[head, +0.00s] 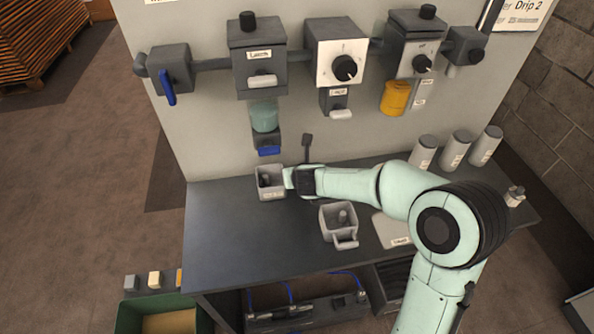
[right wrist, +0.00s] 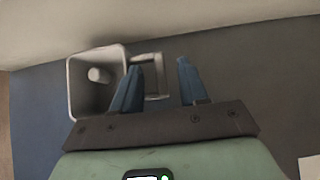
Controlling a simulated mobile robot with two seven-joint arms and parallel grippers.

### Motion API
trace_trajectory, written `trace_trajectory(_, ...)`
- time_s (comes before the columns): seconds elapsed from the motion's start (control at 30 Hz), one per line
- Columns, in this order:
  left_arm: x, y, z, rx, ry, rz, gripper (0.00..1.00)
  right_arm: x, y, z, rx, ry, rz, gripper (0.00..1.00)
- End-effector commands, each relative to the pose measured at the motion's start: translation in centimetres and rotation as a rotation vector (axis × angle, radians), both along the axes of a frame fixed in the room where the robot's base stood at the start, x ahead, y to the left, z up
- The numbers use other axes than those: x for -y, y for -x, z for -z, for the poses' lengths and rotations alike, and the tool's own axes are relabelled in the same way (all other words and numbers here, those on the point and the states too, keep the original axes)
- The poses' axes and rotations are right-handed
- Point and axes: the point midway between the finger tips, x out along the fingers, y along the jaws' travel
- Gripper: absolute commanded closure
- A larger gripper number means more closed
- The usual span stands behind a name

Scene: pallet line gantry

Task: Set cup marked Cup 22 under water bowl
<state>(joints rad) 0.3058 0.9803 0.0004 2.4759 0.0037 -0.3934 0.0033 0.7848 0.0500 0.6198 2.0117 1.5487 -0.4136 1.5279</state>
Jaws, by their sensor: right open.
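A grey square cup (head: 268,181) stands on the dark bench below the panel's left unit; its small front label is too small to read. My right gripper (head: 289,178) is at its right side, open. In the right wrist view the cup (right wrist: 74,92) is left of my open fingers (right wrist: 160,62). Its square handle loop (right wrist: 152,57) shows between the fingertips, partly behind the left finger. A second grey cup (head: 338,220) stands nearer the front. A teal bowl (head: 264,117) hangs under the left unit; I cannot tell whether it is the water bowl. My left gripper is not in view.
An orange container (head: 395,98) hangs under the right unit. Several grey canisters (head: 456,149) stand at the bench's right end. A pale labelled plate (head: 390,228) lies beside the second cup. The bench's left part (head: 215,230) is clear. A green bin (head: 130,315) is on the floor.

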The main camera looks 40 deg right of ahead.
Motion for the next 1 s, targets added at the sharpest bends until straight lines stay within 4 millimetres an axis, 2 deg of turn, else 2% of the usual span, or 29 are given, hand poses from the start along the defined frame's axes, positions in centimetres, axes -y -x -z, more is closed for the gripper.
trace_trajectory(0.03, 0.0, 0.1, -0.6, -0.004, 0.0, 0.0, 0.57, -0.4, 0.7, -1.3, 0.003, 0.003, -0.001, 0.57)
trace_trajectory(0.2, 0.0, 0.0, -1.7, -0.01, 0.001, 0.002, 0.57, -1.7, 3.0, -3.9, 0.003, 0.003, -0.001, 0.57)
trace_trajectory(0.4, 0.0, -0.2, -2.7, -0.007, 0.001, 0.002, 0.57, -2.6, 4.7, -5.7, 0.001, 0.0, 0.0, 0.57)
trace_trajectory(1.0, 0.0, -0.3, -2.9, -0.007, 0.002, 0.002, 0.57, -2.9, 5.2, -5.9, -0.001, -0.001, 0.001, 0.57)
